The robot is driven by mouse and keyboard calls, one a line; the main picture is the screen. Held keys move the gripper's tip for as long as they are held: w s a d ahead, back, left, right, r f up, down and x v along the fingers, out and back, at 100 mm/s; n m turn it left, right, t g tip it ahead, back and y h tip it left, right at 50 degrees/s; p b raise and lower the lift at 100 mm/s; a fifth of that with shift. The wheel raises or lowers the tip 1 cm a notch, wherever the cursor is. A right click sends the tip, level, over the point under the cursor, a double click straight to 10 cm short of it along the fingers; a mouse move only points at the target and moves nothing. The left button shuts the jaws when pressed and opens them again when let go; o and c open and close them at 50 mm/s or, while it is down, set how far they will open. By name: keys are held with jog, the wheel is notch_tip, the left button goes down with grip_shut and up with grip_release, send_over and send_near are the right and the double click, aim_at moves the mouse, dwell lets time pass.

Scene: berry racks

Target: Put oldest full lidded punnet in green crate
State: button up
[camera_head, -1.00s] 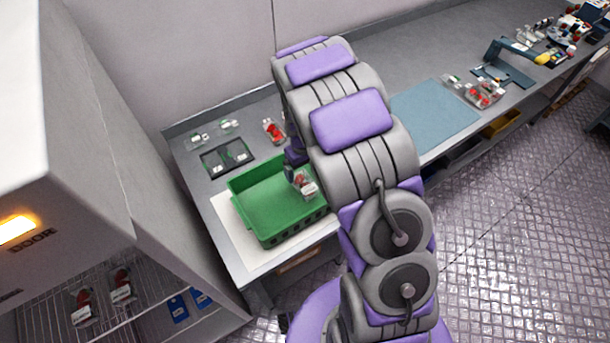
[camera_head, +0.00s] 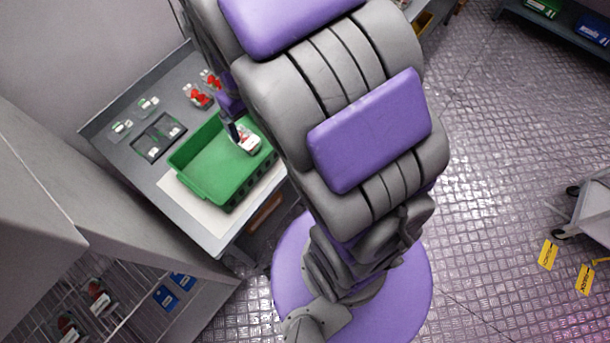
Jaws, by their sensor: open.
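The green crate (camera_head: 192,187) stands on a white mat on the counter, left of my arm. A small clear punnet with red contents and a pale label (camera_head: 249,144) is in the right part of the crate. I cannot tell whether it is touching the crate floor. My gripper (camera_head: 238,133) is open just above and beside this punnet; its fingertips are small and partly hidden. Two punnets with red berries, a nearer one (camera_head: 197,97) and a farther one (camera_head: 211,80), stand on the counter behind the crate. Their dates and lids are too small to read.
A dark tray (camera_head: 158,137) and two small clear punnets, left (camera_head: 122,127) and right (camera_head: 148,104), lie left of the crate. Wire shelves at lower left hold punnets (camera_head: 97,293) and blue tags (camera_head: 166,297). A grey cart (camera_head: 585,215) stands far right on open floor.

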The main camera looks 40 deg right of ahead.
jog(key=s+r, duration=0.4)
jog(key=s, duration=0.7)
jog(key=s+r+m+g, duration=0.1)
jog(key=s+r, duration=0.3)
jog(key=s, duration=0.7)
jog(key=shift+m, duration=0.3)
jog(key=shift+c, duration=0.3)
